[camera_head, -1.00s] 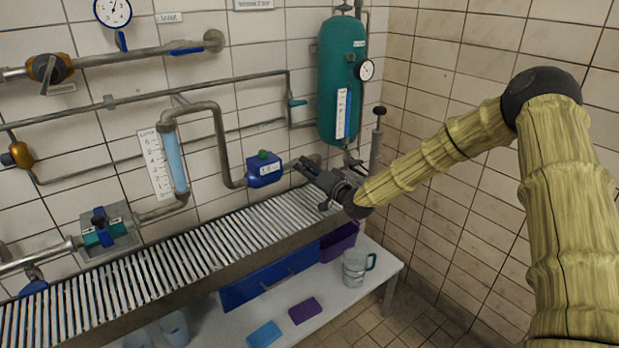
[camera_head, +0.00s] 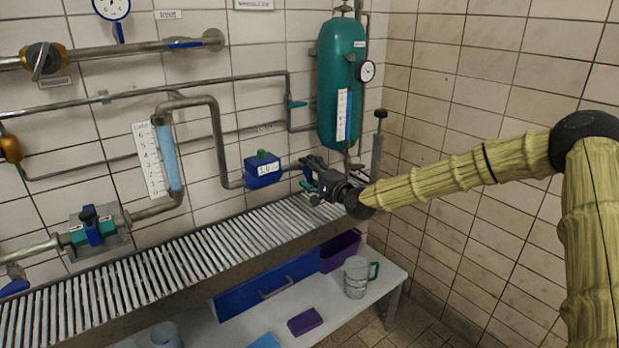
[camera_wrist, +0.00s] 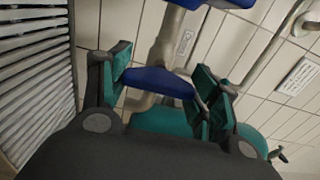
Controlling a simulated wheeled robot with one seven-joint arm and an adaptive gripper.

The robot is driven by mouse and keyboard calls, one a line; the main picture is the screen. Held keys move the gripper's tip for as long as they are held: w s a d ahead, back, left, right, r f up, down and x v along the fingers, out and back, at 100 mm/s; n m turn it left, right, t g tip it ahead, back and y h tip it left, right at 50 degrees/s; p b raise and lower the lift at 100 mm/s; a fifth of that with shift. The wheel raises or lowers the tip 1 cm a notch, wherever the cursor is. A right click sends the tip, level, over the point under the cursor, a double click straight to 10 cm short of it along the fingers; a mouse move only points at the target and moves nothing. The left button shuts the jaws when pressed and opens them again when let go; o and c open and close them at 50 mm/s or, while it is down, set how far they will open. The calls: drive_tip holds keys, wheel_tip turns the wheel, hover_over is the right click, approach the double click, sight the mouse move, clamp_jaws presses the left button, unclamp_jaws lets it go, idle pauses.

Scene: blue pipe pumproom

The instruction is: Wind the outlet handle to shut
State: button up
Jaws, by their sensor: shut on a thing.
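The outlet handle is a short blue bar on the pipe, seen between my fingers in the wrist view (camera_wrist: 158,83). In the head view a little of its blue shows beside my fingers (camera_head: 308,175), mostly hidden by them. My gripper (camera_head: 314,172) is at the pipe end right of the blue meter box (camera_head: 263,171). In the wrist view my gripper (camera_wrist: 160,88) has its two green-padded fingers on either end of the bar, shut on it.
A green tank (camera_head: 342,85) with a gauge hangs just above and right of my gripper. A slatted metal rack (camera_head: 190,262) runs below the pipes. A jug (camera_head: 356,277) and a purple block (camera_head: 305,321) are on the white bench below. The tiled wall closes off the right.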

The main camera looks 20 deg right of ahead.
drive_tip(key=shift+d, duration=0.15)
idle(0.3)
drive_tip(key=o, duration=1)
drive_tip(key=v, duration=1.2)
